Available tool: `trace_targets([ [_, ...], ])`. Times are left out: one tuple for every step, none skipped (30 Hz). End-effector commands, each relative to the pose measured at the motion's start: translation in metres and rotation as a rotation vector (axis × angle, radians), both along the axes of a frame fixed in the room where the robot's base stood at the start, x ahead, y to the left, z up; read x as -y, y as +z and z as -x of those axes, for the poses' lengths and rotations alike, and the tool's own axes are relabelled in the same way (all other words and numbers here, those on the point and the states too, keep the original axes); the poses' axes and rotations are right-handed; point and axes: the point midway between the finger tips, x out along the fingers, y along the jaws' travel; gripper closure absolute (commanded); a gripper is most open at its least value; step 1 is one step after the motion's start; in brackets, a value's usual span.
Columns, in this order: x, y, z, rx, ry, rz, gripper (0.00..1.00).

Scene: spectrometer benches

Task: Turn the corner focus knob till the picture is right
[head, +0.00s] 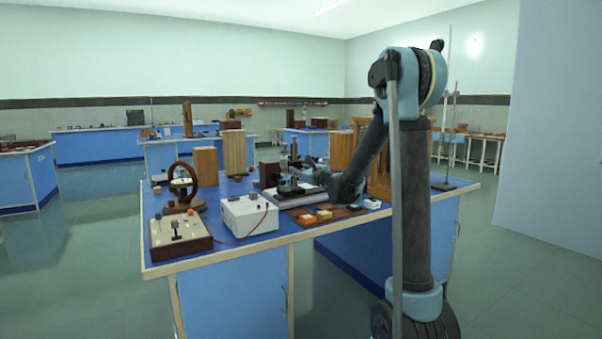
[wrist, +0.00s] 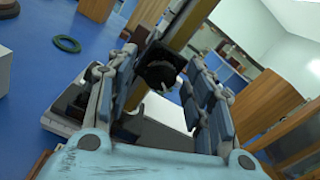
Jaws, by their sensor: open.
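My gripper (head: 308,168) reaches over the blue bench top to a small instrument with a pale base (head: 300,195) and dark upper parts. In the wrist view my gripper (wrist: 166,56) has its two fingers apart. A dark round part (wrist: 160,75) shows between the fingers, with a gap on its right side. I cannot tell whether it is the focus knob, nor whether a finger touches it. The instrument's pale base (wrist: 62,122) shows behind the left finger. The picture that the knob sets is not readable in either view.
A white box (head: 249,215) with a red lead, a wooden control box (head: 180,236) and a dark ring on a stand (head: 181,185) stand on the left. Coloured blocks (head: 307,218) lie at the front edge. Wooden blocks (head: 235,152) stand behind. A green ring (wrist: 67,44) lies on the bench.

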Motion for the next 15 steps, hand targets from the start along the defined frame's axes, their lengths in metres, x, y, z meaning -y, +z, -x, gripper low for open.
trace_targets([
  [-0.0002,0.0000,-0.0003,0.000,0.000,0.000,0.52],
  [-0.0002,0.0000,-0.0005,0.000,0.000,0.000,0.52],
  [-0.0002,0.0000,-0.0005,0.000,0.000,0.000,0.52],
  [-0.0001,0.0000,-0.0004,0.000,0.000,0.000,0.52],
  [-0.0001,0.0000,-0.0004,0.000,0.000,0.000,0.52],
  [0.0000,0.0001,-0.0004,0.000,0.000,0.000,0.52],
  [0.0000,0.0001,-0.0004,0.000,0.000,0.000,0.54],
  [0.0000,0.0001,-0.0004,0.000,0.000,0.000,0.61],
  [0.0000,0.0001,-0.0004,0.000,0.000,0.000,0.70],
  [0.0000,0.0001,-0.0004,0.000,0.000,0.000,0.77],
  [0.0000,0.0001,-0.0004,0.000,0.000,0.000,0.84],
  [0.0001,0.0001,-0.0003,0.000,0.000,0.000,0.93],
  [0.0001,0.0001,-0.0003,0.000,0.000,0.000,0.97],
  [0.0001,0.0001,-0.0004,0.000,0.000,0.000,0.97],
  [0.0001,0.0001,-0.0004,0.000,0.000,0.000,0.97],
])
